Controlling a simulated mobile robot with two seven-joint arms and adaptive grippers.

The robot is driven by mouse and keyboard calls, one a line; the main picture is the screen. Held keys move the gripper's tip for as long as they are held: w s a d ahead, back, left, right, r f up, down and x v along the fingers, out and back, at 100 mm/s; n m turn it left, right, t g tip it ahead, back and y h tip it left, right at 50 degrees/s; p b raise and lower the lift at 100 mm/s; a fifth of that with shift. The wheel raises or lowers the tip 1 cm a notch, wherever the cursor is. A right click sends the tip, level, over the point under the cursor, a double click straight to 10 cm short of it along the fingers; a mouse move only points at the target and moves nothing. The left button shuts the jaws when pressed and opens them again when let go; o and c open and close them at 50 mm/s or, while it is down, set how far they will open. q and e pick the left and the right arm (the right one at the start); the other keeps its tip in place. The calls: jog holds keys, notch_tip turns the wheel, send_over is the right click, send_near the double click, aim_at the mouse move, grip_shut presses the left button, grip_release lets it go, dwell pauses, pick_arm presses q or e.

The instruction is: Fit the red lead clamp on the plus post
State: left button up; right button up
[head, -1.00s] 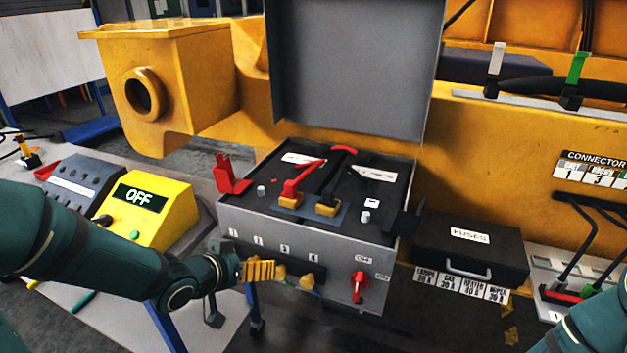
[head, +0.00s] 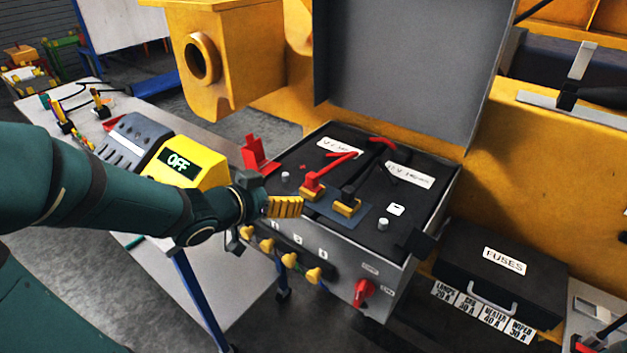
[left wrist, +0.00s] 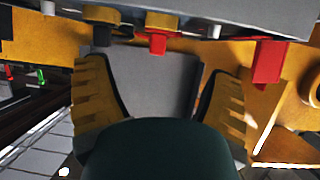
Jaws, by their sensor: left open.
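The red lead clamp (head: 313,183) sits on a yellow block in the open grey battery box (head: 340,262), its red lead running up and back. In the left wrist view the red clamp (left wrist: 157,42) hangs near the top middle. The plus post (head: 285,176) is a bare grey stub to the clamp's left, near a small red mark and the raised red cover (head: 258,158). It also shows in the left wrist view (left wrist: 214,32). My left gripper (head: 284,206) is open and empty, at the box's front left edge, just short of the red clamp. My right gripper is out of view.
The black clamp (head: 347,202) stands on its own yellow block right of the red one. Another bare post (head: 383,224) is further right. The raised lid (head: 400,70) closes off the back. A yellow tester reading OFF (head: 188,165) stands left on the bench, beside my arm.

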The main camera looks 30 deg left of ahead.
aim_at(309, 186)
pick_arm(q)
jog(key=x, duration=0.5)
jog(key=shift+b+x, duration=0.95)
jog(key=shift+x, duration=2.2)
jog(key=shift+s, duration=0.1)
jog(key=c, duration=1.4)
